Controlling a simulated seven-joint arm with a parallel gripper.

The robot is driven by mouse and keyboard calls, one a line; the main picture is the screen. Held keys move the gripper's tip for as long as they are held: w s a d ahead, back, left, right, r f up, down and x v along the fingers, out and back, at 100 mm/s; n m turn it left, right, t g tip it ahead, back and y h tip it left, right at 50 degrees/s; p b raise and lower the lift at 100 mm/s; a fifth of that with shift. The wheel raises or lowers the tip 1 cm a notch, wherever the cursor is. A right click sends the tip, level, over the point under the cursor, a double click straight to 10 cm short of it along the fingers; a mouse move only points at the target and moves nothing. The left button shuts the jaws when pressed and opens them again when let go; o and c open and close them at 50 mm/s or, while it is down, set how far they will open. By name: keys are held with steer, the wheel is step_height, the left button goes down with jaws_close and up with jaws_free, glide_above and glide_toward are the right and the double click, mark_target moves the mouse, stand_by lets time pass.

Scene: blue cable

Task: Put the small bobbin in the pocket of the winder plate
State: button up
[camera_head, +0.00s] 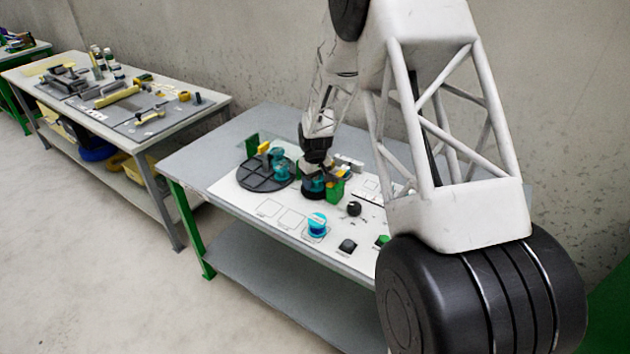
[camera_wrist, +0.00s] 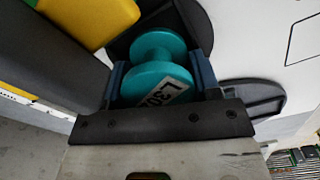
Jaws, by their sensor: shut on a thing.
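My gripper (camera_wrist: 160,78) is shut on a teal bobbin (camera_wrist: 160,84) with a white label, its blue finger pads on either side. In the head view my gripper (camera_head: 316,168) is low over the table, above a black round part with teal showing at it. The dark round plate with pockets (camera_head: 252,178), which looks like the winder plate, lies to its left with teal bobbins at its right side. Black pocketed parts also show in the wrist view (camera_wrist: 250,97). Whether the held bobbin touches a pocket floor is hidden.
Another teal bobbin (camera_head: 317,224) stands on an outlined square on the white mat (camera_head: 250,193), beside empty squares. A green block (camera_head: 336,190) and a black knob (camera_head: 354,208) are right of my gripper. A yellow part (camera_wrist: 103,18) is close by on the left in the wrist view.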

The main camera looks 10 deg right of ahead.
steer(key=o, duration=1)
steer(key=shift+s+f, duration=0.2)
steer(key=shift+f, duration=0.7)
steer(key=shift+s, duration=0.1)
steer(key=shift+s+f, duration=0.1)
steer(key=r, duration=1.2)
steer(key=shift+w+r, duration=0.2)
steer(key=shift+w, duration=0.15)
steer(key=shift+r, duration=0.9)
